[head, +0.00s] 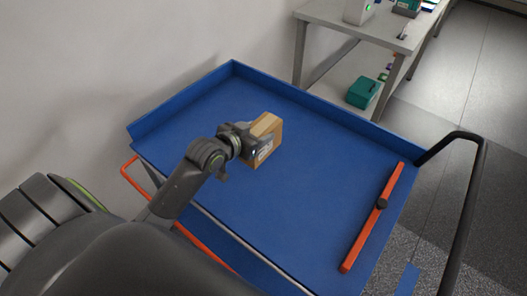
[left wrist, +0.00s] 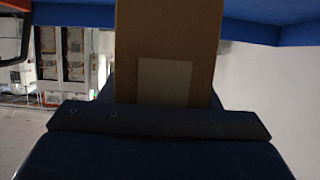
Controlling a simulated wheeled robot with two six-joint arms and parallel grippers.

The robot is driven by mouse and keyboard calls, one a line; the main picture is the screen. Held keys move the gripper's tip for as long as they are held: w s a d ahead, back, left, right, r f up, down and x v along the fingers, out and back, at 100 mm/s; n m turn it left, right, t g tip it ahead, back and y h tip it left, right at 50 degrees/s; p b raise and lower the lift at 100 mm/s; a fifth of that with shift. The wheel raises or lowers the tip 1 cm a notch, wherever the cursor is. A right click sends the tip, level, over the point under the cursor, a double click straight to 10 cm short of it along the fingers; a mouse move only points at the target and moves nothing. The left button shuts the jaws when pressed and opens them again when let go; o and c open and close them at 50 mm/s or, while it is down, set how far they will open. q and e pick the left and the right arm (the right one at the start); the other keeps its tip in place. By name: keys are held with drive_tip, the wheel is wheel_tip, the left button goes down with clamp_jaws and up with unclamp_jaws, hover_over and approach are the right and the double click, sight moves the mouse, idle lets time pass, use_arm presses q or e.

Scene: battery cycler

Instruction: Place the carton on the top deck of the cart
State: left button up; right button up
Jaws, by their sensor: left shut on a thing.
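The brown carton (head: 268,127) is at the left gripper over the middle-left of the cart's blue top deck (head: 300,205). My left gripper (head: 257,142) is shut on the carton. In the left wrist view the carton (left wrist: 168,40) fills the upper middle, with a pale label on its face. The blue deck (left wrist: 262,30) shows along the top of that view, close to the carton's far end. I cannot tell whether the carton touches the deck. My right gripper is not in view.
A red-orange bar (head: 372,218) with a dark knob lies along the deck's right side. The deck has a raised blue rim, and a black handle (head: 470,190) stands at the right. A grey bench (head: 365,22) stands behind, with a green box (head: 363,92) below it. Much of the deck is clear.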

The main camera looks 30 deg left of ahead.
use_arm(q)
wheel_tip(320, 180, down, 7)
drive_tip(key=shift+r, duration=0.1)
idle(0.3)
drive_tip(key=o, duration=1.3)
drive_tip(key=shift+o, duration=0.2)
drive_tip(key=v, duration=1.2)
drive_tip(key=shift+s, duration=0.1)
